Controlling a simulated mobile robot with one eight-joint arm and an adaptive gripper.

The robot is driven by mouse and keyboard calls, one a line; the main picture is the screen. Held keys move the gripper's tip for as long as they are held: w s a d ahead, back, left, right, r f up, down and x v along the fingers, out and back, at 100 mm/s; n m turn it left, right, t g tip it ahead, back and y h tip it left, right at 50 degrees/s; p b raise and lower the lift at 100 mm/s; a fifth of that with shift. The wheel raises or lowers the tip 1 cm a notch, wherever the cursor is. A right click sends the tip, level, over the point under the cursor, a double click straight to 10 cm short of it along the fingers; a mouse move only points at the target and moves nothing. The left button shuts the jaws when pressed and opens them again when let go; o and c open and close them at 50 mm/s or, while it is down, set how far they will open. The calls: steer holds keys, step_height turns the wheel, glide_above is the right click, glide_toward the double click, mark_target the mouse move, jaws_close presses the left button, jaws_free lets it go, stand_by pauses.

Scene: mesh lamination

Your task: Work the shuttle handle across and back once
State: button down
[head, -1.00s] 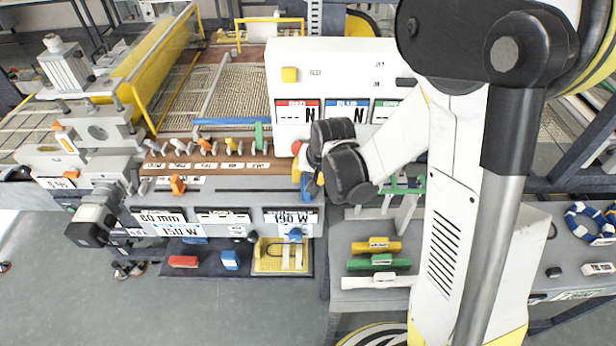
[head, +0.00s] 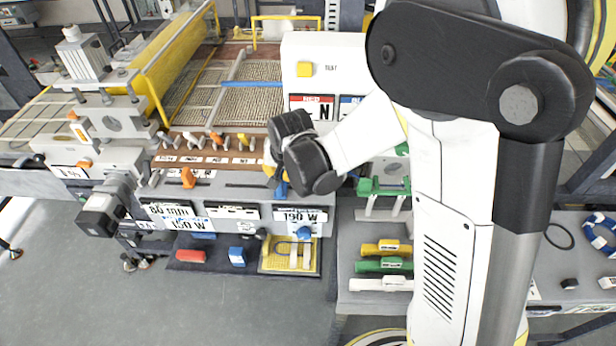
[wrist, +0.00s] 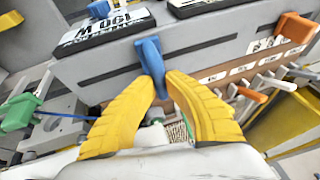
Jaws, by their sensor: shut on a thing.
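A blue handle (head: 282,189) stands at the slot on the front panel of the loom-like machine (head: 240,207), above the 190 W label. In the wrist view the blue handle (wrist: 151,62) is upright between the two yellow fingers of my gripper (wrist: 160,88), which are shut on its lower part. In the head view my gripper (head: 274,174) is mostly hidden behind the dark wrist joints. An orange handle (head: 188,177) stands farther left on the same panel; it also shows at the right of the wrist view (wrist: 294,27).
A row of small coloured levers (head: 216,140) runs along the brown strip behind the panel. A white display box (head: 320,75) stands behind my wrist. Yellow, green and white pieces (head: 386,265) lie on the right bench. A dark low shelf (head: 205,262) sits below the panel.

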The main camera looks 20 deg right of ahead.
steer(key=w+a, duration=0.1)
steer(key=a, duration=0.3)
steer(key=w+a+b, duration=0.1)
steer(key=w+a, duration=0.1)
steer(key=a, duration=0.3)
steer(key=w+a, duration=0.1)
steer(key=a, duration=0.3)
steer(key=shift+w+a+b, duration=0.2)
steer(key=shift+a+b, duration=0.15)
steer(key=shift+a, duration=0.05)
steer(key=c, duration=1.5)
jaws_free()
steer(key=shift+o, duration=0.5)
steer(key=shift+w+a+f, duration=0.1)
steer(key=shift+a, duration=0.1)
steer(key=shift+d, duration=0.1)
steer(key=v, duration=1.2)
